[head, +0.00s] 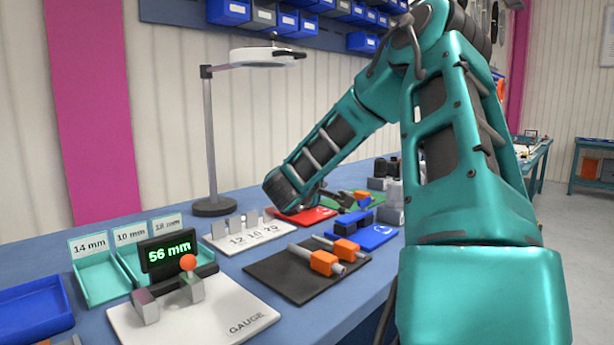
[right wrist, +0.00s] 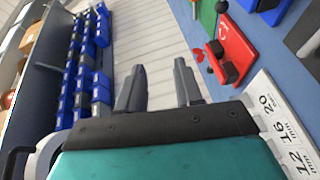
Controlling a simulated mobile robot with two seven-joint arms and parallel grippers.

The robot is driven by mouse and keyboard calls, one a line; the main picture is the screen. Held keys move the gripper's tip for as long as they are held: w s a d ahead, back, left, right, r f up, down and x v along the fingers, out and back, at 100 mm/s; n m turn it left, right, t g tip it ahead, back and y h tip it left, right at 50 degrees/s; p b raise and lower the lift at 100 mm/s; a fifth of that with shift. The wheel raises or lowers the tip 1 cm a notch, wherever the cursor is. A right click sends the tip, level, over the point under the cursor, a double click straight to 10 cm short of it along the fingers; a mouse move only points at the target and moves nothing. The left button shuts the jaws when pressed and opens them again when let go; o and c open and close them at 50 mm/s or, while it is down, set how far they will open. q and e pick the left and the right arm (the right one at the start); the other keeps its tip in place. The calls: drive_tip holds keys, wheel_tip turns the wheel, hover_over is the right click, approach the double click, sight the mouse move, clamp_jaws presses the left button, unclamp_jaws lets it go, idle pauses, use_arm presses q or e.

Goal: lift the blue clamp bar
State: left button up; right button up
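A blue piece (head: 374,238), which I take for the blue clamp bar, lies on the bench in the head view, right of my right wrist. I cannot make out its exact shape. A bright blue part (right wrist: 270,12) also shows at the top edge of the right wrist view. A red piece (head: 312,216) lies beneath my right wrist; in the right wrist view the red piece (right wrist: 237,50) carries a black block. My right gripper (right wrist: 160,82) has its two fingers apart with nothing between them. In the head view its fingers are hidden. My left gripper is out of view.
A white plate marked 12, 16, 20 (head: 240,238) and a black mat (head: 290,278) with orange-gripped tools lie nearby. A gauge (head: 245,312) reads 56 mm. A lamp stand (head: 213,206) stands behind. A green part (head: 340,199) and grey blocks are close to the red piece.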

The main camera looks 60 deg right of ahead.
drive_tip(key=s+a+r+p, duration=0.1)
drive_tip(key=a, duration=0.8)
drive_tip(key=shift+a+r, duration=0.15)
drive_tip(key=shift+r, duration=0.1)
idle(0.3)
drive_tip(key=shift+p, duration=0.4)
idle(0.4)
